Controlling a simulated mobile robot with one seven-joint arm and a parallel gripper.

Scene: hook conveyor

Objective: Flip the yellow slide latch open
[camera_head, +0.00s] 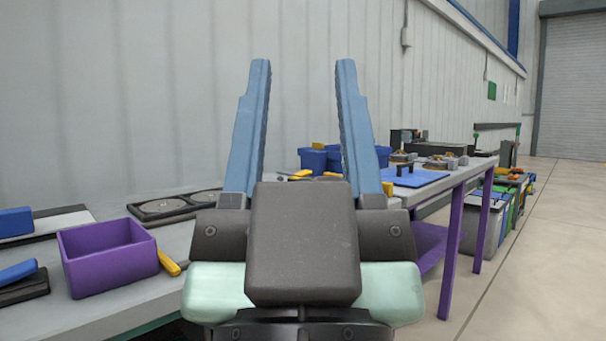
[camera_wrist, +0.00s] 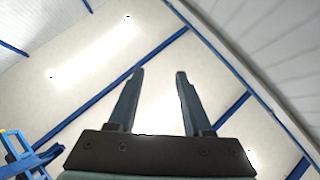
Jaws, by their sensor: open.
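My gripper (camera_head: 303,66) is raised in front of the head camera, its two blue fingers pointing up, spread apart and empty. In the wrist view my gripper (camera_wrist: 160,73) is also open with nothing between the fingers, and it faces the ceiling. I cannot pick out a yellow slide latch for sure in either view. A small yellow piece (camera_head: 388,188) shows just right of the right finger, partly hidden, and I cannot tell what it is. My gripper and wrist hide the middle of the bench.
A purple bin (camera_head: 107,257) stands on the grey bench at left, with a yellow-handled item (camera_head: 169,262) beside it. A dark tray with round plates (camera_head: 175,207) lies behind. Blue bins (camera_head: 313,158) and a blue mat (camera_head: 413,177) are farther back. Open floor (camera_head: 545,250) lies at right.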

